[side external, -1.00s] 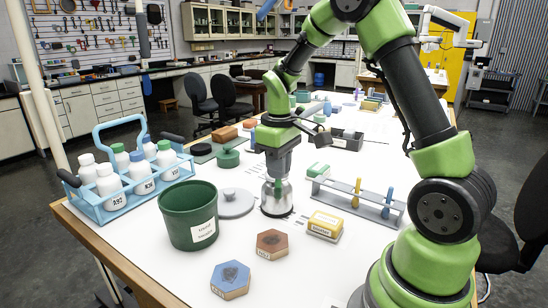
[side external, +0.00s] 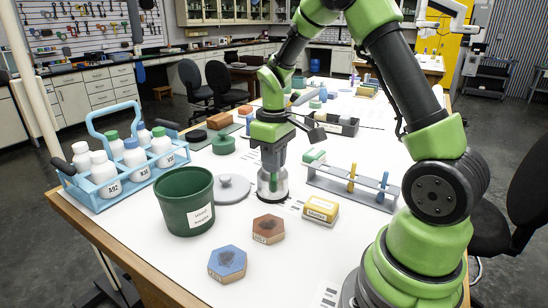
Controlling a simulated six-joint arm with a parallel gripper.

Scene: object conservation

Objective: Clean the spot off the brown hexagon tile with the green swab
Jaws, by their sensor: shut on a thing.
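The brown hexagon tile (side external: 268,229) lies flat on the white table, with a dark smudge on its top and a label on its near side. My gripper (side external: 272,168) points straight down at a silver metal jar (side external: 272,187) behind the tile, its fingertips at the jar's mouth. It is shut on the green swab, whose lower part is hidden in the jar. A blue hexagon tile (side external: 227,263), also with a dark smudge, lies nearer the front. A rack (side external: 325,182) at the right holds a yellow swab (side external: 351,179) and a blue swab (side external: 383,182).
A green bin (side external: 185,204) stands left of the tiles, a grey lid (side external: 229,190) beside it. A yellow labelled block (side external: 320,210) lies right of the jar. A blue bottle carrier (side external: 107,190) stands at the left edge. White table around the tiles is clear.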

